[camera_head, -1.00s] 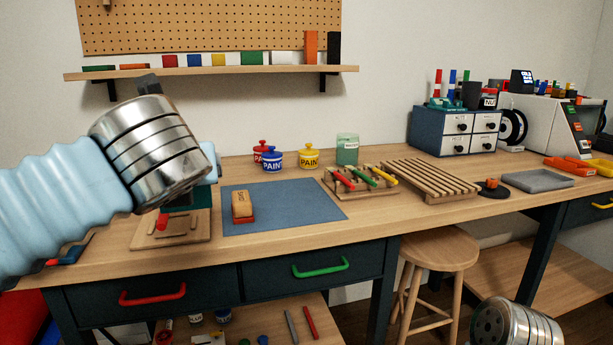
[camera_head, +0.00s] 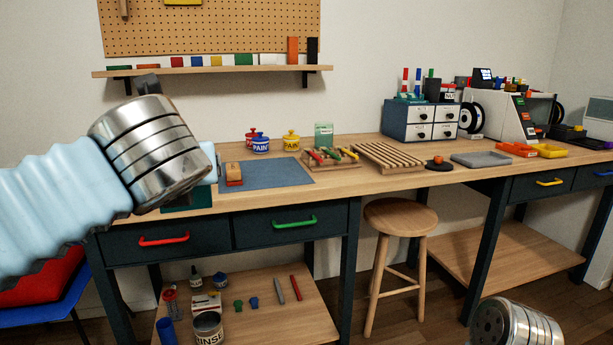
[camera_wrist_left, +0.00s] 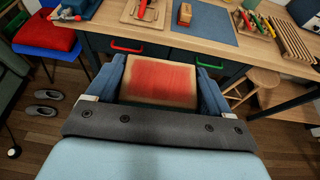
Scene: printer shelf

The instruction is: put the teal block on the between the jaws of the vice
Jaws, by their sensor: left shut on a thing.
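My left gripper (camera_wrist_left: 160,82) is shut on a block (camera_wrist_left: 158,80) with a red face and pale wooden edges, which fills the space between its blue fingers in the left wrist view. In the head view my left wrist hides most of the gripper. A teal patch (camera_head: 188,200) shows just below it, and I cannot tell whether it belongs to the held thing. A blue and red item (camera_wrist_left: 70,10) with a light metal part lies at the bench's left end in the left wrist view; I cannot tell whether it is the vice. My right gripper's fingers are out of view.
The bench carries a blue-grey mat (camera_head: 285,176) with a wooden block (camera_head: 234,174), paint pots (camera_head: 261,144), a slatted rack (camera_head: 388,156) and a drawer cabinet (camera_head: 420,120). A wooden board (camera_wrist_left: 128,12) lies left of the mat. A stool (camera_head: 400,216) stands in front.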

